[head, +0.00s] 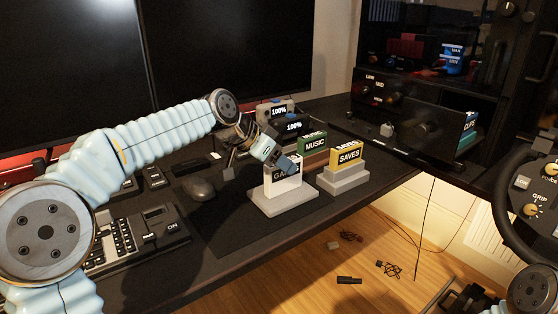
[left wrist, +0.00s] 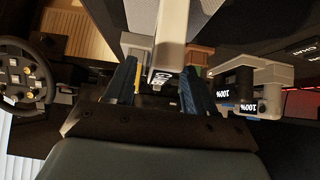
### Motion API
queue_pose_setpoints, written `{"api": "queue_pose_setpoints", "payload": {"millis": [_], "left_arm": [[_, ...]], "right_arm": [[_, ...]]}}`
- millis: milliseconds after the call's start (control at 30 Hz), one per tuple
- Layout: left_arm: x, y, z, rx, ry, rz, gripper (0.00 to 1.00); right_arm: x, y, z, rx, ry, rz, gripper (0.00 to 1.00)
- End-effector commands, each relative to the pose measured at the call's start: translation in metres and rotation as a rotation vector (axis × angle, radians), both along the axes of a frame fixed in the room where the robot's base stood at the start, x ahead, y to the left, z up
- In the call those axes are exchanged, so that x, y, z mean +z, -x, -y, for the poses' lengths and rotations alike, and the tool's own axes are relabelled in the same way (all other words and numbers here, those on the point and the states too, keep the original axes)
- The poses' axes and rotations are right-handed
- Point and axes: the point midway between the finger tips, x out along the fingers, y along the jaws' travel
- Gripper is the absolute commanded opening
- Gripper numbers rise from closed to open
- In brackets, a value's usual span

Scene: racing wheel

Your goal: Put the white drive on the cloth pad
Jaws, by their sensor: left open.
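The white drive (head: 281,182), with a dark label starting "GA", stands upright in a light grey dock (head: 284,201) on the desk. My left gripper (head: 284,165) is at the drive's top and covers part of it and its label. In the left wrist view the white drive (left wrist: 172,45) lies between the two open blue fingers (left wrist: 163,78). I cannot tell whether either finger touches it. A dark mat (head: 222,232), which looks like the cloth pad, lies flat under and left of the dock. My right gripper (head: 461,299) shows partly at the bottom right; its fingers are unclear.
A yellow SAVES drive (head: 348,155) in a dock stands close right, with a green MUSIC drive (head: 314,143) behind. A mouse (head: 198,189) and a keypad (head: 118,238) lie left. The steering wheel (head: 507,205) is at the far right. The mat's front left is clear.

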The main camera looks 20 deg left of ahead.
Motion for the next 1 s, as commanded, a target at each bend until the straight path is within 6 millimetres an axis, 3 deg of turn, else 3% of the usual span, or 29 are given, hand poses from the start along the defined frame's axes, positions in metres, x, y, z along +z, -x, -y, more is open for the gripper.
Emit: {"api": "queue_pose_setpoints", "payload": {"millis": [167,633,1000], "left_arm": [[0.007,0.003,-0.003,0.001,0.000,0.002,0.55],[0.076,0.056,-0.046,0.003,0.000,0.002,0.55],[0.088,0.067,-0.053,0.000,-0.001,-0.001,0.55]], "right_arm": [[0.002,0.000,0.000,0.000,0.000,0.000,0.43],[0.001,0.000,0.000,0.000,0.000,0.000,0.43],[0.001,0.000,0.000,0.000,0.000,0.000,0.43]]}}
